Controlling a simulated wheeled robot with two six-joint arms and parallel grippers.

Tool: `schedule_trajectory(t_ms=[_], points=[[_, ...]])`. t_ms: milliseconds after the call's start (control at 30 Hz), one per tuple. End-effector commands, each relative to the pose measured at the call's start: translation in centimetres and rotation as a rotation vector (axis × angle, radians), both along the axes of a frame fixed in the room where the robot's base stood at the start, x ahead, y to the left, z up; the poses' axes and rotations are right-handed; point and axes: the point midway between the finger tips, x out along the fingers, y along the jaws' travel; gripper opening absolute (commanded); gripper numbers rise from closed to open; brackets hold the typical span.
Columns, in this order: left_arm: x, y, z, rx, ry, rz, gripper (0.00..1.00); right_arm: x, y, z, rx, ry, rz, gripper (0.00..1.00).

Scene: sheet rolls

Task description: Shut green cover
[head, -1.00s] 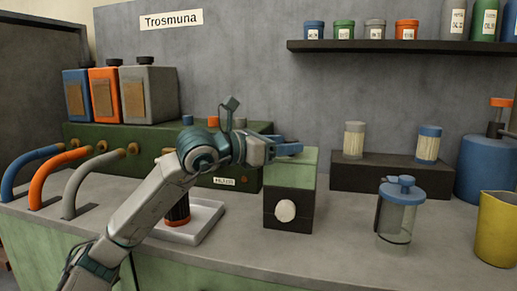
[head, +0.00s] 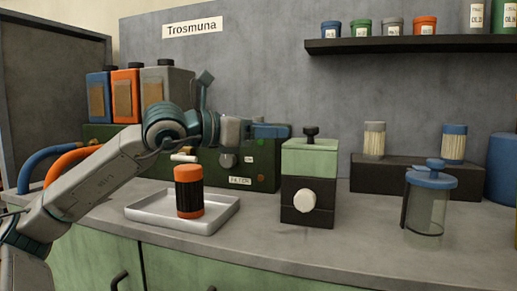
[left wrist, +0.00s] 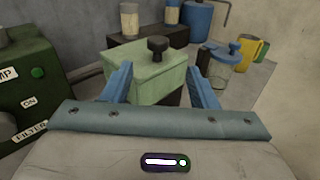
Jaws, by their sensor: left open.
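The green cover (head: 310,160) with a black knob (head: 311,132) sits level on top of a dark box (head: 292,207) that has a white round dial (head: 305,200) on its front. I see no gap between cover and box in the head view. My left gripper (head: 287,131) is open and empty, level with the knob and just left of it. In the left wrist view the cover (left wrist: 150,82) and its knob (left wrist: 157,48) lie ahead, between the two blue fingers (left wrist: 160,70). My right gripper is not in view.
A metal tray (head: 140,212) with an orange and black filter (head: 188,190) lies to the left. The green pump unit (head: 262,165) stands behind it. A clear blue-lidded jar (head: 428,205) stands to the right. Bare counter lies in front of the box.

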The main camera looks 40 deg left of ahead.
Motion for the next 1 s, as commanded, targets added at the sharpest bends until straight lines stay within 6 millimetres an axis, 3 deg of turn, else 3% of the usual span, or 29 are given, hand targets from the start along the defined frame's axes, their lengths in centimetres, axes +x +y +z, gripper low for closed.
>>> schedule_trajectory(t_ms=[67, 300, 1000], points=[[-0.6, 0.2, -0.3, 0.0, -0.002, 0.002, 0.53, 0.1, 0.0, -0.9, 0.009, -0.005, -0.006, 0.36], [-1.5, 0.5, 0.0, 0.001, 0.0, 0.0, 0.53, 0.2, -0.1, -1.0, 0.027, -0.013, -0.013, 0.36], [-1.5, 0.5, 0.1, 0.001, 0.001, -0.001, 0.53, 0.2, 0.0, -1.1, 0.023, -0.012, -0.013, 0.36]])
